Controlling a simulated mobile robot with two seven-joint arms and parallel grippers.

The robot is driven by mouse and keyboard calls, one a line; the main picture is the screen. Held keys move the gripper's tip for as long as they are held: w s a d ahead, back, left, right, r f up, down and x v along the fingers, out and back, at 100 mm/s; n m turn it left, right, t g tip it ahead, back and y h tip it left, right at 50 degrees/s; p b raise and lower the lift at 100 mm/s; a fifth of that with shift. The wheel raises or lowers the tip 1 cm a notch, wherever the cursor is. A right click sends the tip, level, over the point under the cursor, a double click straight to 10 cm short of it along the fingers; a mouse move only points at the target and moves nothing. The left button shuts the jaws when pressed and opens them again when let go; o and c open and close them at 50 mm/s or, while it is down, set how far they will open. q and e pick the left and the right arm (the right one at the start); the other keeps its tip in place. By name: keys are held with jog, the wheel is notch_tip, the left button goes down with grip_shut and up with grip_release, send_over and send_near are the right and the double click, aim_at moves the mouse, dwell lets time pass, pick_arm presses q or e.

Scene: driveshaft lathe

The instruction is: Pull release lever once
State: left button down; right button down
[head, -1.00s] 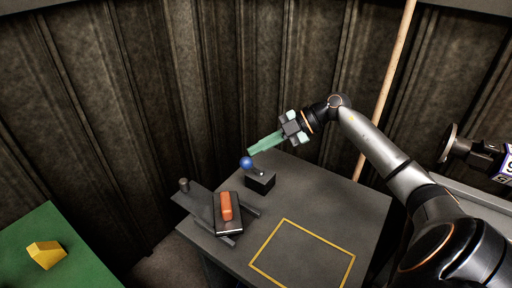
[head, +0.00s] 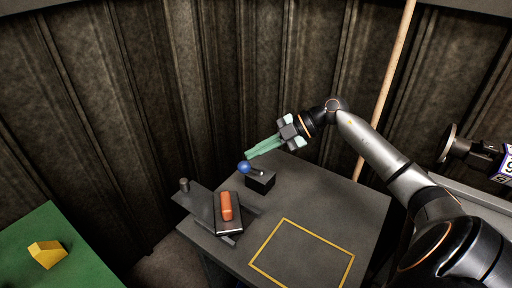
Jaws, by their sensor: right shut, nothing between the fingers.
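The release lever has a blue ball knob (head: 244,167) on a short rod. The rod comes out of a black box (head: 261,181) on the dark table, and it leans left. My right gripper (head: 248,155) reaches in from the right with long green fingers. The fingers are shut and empty. Their tips are just above and behind the knob; I cannot tell if they touch it. My left gripper is not in view.
An orange block lies on a dark slab (head: 228,223) on the grey fixture (head: 187,203) with a small post. A yellow outlined rectangle (head: 284,220) marks clear table at the front. A green table (head: 72,262) with a yellow block (head: 46,254) stands left.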

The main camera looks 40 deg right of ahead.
jog(key=shift+s+a+f+p, duration=0.15)
jog(key=shift+a+f+p, duration=0.05)
jog(key=shift+a, duration=0.25)
jog(key=shift+s+a+f+p, duration=0.15)
jog(key=shift+a, duration=0.25)
dwell(0.7)
dwell(0.5)
jog(key=w+d+r+p, duration=0.1)
jog(key=w+d+r, duration=0.1)
jog(key=d, duration=0.4)
jog(key=shift+d+r, duration=0.25)
jog(key=shift+r, duration=0.05)
dwell(0.5)
jog(key=shift+d, duration=0.1)
jog(key=shift+w+d+r+p, duration=0.2)
jog(key=shift+d+r, duration=0.1)
jog(key=shift+d, duration=0.4)
jog(key=shift+w+d+r+p, duration=0.15)
jog(key=shift+w+d+r, duration=0.1)
jog(key=shift+d, duration=0.5)
jog(key=shift+w+d+r+p, duration=0.2)
jog(key=shift+d+r, duration=0.1)
jog(key=shift+d, duration=0.4)
